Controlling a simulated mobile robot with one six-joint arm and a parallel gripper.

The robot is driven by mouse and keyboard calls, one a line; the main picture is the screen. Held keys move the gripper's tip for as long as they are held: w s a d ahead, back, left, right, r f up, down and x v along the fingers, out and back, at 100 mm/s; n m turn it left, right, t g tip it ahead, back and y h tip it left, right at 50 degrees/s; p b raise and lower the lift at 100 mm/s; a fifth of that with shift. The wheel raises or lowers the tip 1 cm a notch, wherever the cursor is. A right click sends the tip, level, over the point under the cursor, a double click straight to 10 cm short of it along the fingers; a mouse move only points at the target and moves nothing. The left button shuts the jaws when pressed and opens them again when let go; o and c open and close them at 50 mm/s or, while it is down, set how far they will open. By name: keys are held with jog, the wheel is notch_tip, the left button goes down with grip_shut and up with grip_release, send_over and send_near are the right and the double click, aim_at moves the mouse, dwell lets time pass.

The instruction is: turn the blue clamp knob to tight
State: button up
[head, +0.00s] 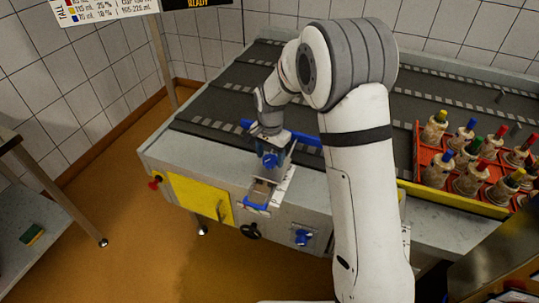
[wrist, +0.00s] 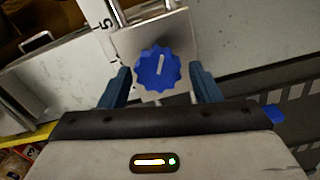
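In the wrist view the blue clamp knob (wrist: 158,72) has a scalloped rim and a white pointer line, nearly upright in the picture with its top leaning slightly right. It sits on a bare metal plate (wrist: 185,32). My gripper (wrist: 160,78) is open, with one dark blue finger on each side of the knob. A gap shows between each finger and the knob's rim, so no grip shows. In the head view my gripper (head: 269,165) is low over the front edge of the conveyor table, by a small metal bracket (head: 262,192). I cannot clearly make out the knob there.
A separate blue knob (head: 302,237) is on the table's front panel, right of a black handwheel (head: 250,231) and a yellow door (head: 198,198). A red crate (head: 418,150) of moulds with coloured tops stands right. The dark belt (head: 235,85) behind is mostly clear.

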aim_at(271, 159)
jog(key=shift+o, duration=0.8)
jog(key=shift+r, duration=3.85)
jog(key=shift+s+d+r, duration=0.15)
jog(key=shift+d+r, duration=0.05)
jog(key=s+d+r+n+t, duration=0.1)
jog(key=s+d+r+n, duration=0.1)
jog(key=s+d, duration=0.3)
jog(key=s+d+r+n, duration=0.2)
jog(key=s+d+r, duration=0.2)
jog(key=s, duration=0.8)
jog(key=s+d+r+n+t+p, duration=0.1)
jog(key=s+d+r+n, duration=0.1)
jog(key=s+d, duration=0.5)
jog(key=shift+s+r+n+t, duration=0.3)
jog(key=shift+s+r, duration=0.2)
jog(key=shift+s, duration=0.55)
jog(key=shift+c, duration=0.5)
